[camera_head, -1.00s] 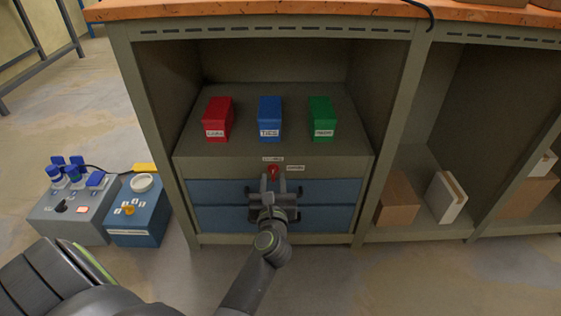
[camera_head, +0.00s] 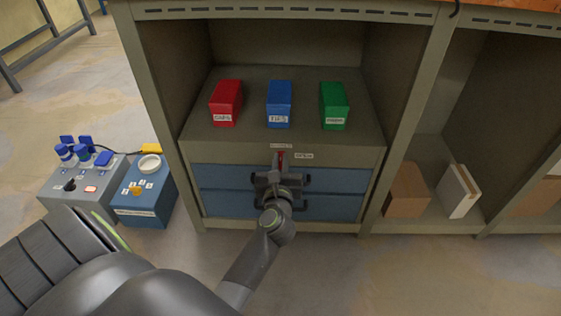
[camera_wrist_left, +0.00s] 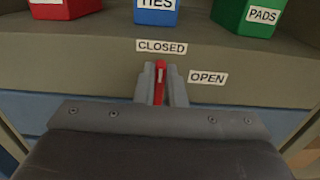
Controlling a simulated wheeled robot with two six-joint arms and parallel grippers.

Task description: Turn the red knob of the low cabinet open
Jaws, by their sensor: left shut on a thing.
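The red knob (camera_wrist_left: 160,80) sits on the front strip of the low cabinet (camera_head: 215,150), above the blue drawers. In the left wrist view it stands upright, in line with the CLOSED label (camera_wrist_left: 161,46). The OPEN label (camera_wrist_left: 208,77) is to its right and a little lower. My left gripper (camera_wrist_left: 160,88) is shut on the knob, one finger on each side. In the head view the left gripper (camera_head: 279,164) hides most of the knob. My right gripper is not in view.
On the cabinet stand a red box (camera_head: 226,103), a blue box (camera_head: 279,104) and a green box (camera_head: 334,106). Grey and blue socket boxes (camera_head: 145,192) stand on the floor at left.

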